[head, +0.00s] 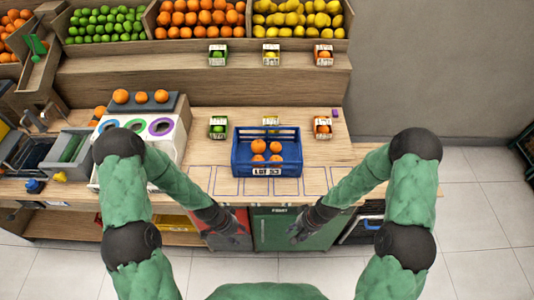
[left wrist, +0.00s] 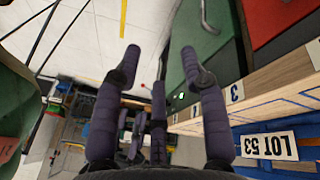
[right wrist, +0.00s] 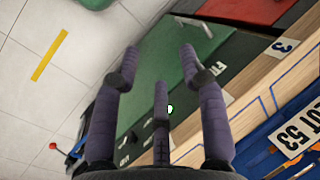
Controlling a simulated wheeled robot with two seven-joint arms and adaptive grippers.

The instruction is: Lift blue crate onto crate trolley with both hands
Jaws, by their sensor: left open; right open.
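The blue crate (head: 244,157) stands on the wooden counter with several oranges (head: 258,146) in it and a "LOT 53" label on its front. My left gripper (head: 232,240) is open and empty, below and left of the crate in front of the counter. My right gripper (head: 296,238) is open and empty, below and right of the crate. The crate's labelled side also shows at the right edge of the left wrist view (left wrist: 290,168) and of the right wrist view (right wrist: 264,158). Neither gripper touches the crate. I cannot make out the crate trolley for certain.
The counter (head: 335,172) has outlined rectangles along its front edge. A white unit (head: 170,148) with coloured rings stands left of the crate. Small fruit boxes (head: 218,127) sit behind the crate. Red and green bin fronts (head: 275,229) are below the counter. Tiled floor lies at right.

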